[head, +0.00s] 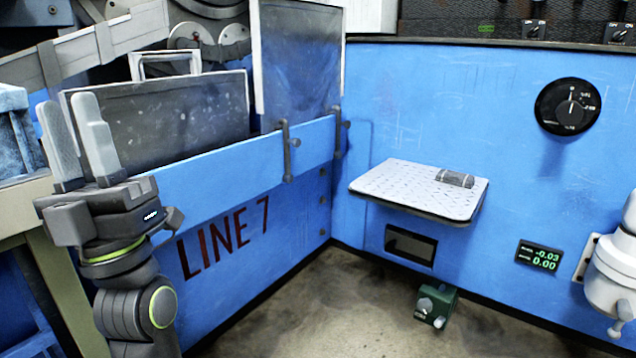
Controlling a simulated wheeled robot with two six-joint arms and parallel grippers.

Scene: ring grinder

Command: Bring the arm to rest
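My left arm rises at the left side of the head view, in front of the blue panel lettered LINE 7 (222,238). My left gripper (68,104) points upward with its two pale grey fingers apart. Nothing shows between the fingers, so it is open and empty. It stands in front of the left end of a dark framed plate (170,118); I cannot tell the gap between them. My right gripper is not in view.
A patterned light shelf (405,187) sticks out from the blue wall, with a small grey cylinder (455,178) on it. A dial (568,107), a green-digit display (539,257) and a white fixture (612,268) are at right. A green box (436,304) is on the floor.

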